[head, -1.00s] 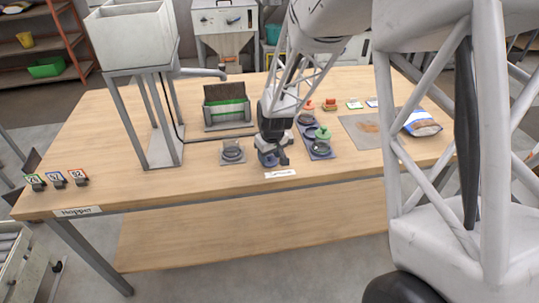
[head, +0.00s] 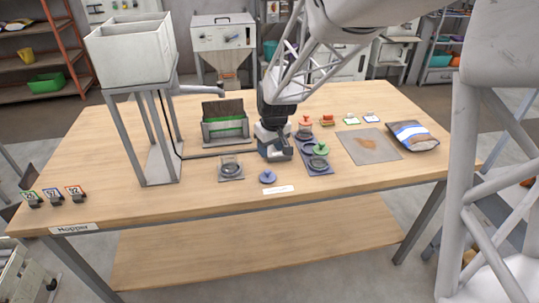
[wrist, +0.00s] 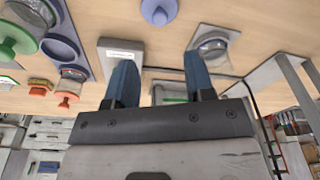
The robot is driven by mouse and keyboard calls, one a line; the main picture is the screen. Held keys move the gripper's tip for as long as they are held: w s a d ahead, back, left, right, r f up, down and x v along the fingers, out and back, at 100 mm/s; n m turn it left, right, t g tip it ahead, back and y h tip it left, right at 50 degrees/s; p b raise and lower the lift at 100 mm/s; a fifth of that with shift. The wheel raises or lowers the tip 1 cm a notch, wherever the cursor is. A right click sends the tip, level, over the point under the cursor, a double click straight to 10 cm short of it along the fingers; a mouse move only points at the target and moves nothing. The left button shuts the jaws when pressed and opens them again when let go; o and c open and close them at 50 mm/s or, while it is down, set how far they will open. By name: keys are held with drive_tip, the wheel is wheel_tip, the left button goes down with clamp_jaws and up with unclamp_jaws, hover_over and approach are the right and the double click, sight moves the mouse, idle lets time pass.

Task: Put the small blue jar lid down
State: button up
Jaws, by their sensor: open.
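The small blue jar lid (head: 267,177) lies on the table near its front edge, knob up. It also shows at the top of the wrist view (wrist: 158,11). My gripper (head: 279,157) is behind the lid, apart from it. In the wrist view my two blue fingers (wrist: 160,72) are spread with nothing held between them.
A jar on a grey pad (head: 230,168) stands left of the lid. A blue tray (head: 318,168) with jars and green and red lids is to the right. A white label (head: 278,189) lies in front. The hopper stand (head: 158,165) is farther left.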

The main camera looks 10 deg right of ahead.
drive_tip(key=shift+s+r, duration=0.1)
drive_tip(key=shift+r, duration=0.35)
idle(0.4)
drive_tip(key=s+d+r+m, duration=0.1)
drive_tip(key=s+r, duration=0.3)
drive_tip(key=s, duration=0.7)
drive_tip(key=s+d+r+m, duration=0.2)
drive_tip(key=s+r, duration=0.2)
drive_tip(key=s, duration=0.7)
drive_tip(key=s+d+r+m+t+h, duration=0.1)
drive_tip(key=s+r, duration=0.4)
drive_tip(key=s, duration=0.5)
drive_tip(key=shift+s+d+m, duration=0.3)
drive_tip(key=shift+s+d, duration=0.1)
drive_tip(key=shift+o, duration=0.3)
drive_tip(key=shift+w, duration=0.1)
